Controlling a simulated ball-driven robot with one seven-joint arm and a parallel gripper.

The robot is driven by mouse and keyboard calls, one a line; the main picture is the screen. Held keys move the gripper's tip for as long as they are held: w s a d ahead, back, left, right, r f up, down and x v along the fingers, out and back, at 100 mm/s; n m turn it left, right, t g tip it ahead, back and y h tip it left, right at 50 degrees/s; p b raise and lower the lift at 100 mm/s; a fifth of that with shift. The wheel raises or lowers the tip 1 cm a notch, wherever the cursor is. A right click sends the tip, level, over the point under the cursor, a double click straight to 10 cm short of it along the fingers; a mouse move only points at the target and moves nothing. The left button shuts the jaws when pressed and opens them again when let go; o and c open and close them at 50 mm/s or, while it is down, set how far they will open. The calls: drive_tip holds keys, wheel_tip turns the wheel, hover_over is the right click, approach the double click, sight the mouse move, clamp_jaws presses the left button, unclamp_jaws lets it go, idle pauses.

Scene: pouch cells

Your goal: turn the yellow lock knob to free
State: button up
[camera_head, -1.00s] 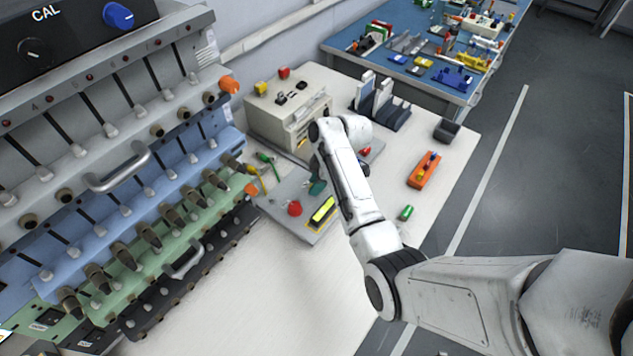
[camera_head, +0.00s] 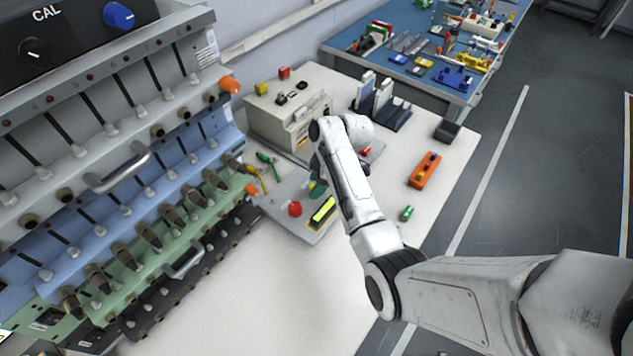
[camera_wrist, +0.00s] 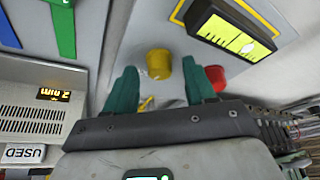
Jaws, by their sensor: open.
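The yellow lock knob (camera_wrist: 159,63) shows in the wrist view as a short round knob on a grey panel (camera_wrist: 140,25). My gripper (camera_wrist: 160,68) is open, with one green finger on each side of the knob in the picture. I cannot tell whether the fingers touch it or how far above it they are. In the head view my gripper (camera_head: 317,188) is over the grey panel on the bench, mostly behind my arm, and I cannot make out the knob there.
A red button (camera_wrist: 217,78) is close beside the right finger. A black-and-yellow scale (camera_wrist: 235,32) lies beyond it. A beige box (camera_head: 290,115) stands behind the panel. The bench front (camera_head: 270,300) is clear.

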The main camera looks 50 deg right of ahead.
drive_tip(key=v, duration=1)
drive_tip(key=shift+s+r, duration=0.15)
drive_tip(key=shift+r, duration=0.1)
drive_tip(key=shift+d, duration=0.1)
drive_tip(key=s+a+f+m+g+h, duration=0.1)
drive_tip(key=s+a+f+m, duration=0.2)
drive_tip(key=s+a, duration=0.6)
drive_tip(key=s+a+f+m+g+h, duration=0.1)
drive_tip(key=s+a+f+m+h, duration=0.1)
drive_tip(key=s+a+m, duration=0.3)
drive_tip(key=s+a+f, duration=0.1)
drive_tip(key=s+a, duration=0.3)
drive_tip(key=s, duration=0.5)
drive_tip(key=shift+f, duration=0.3)
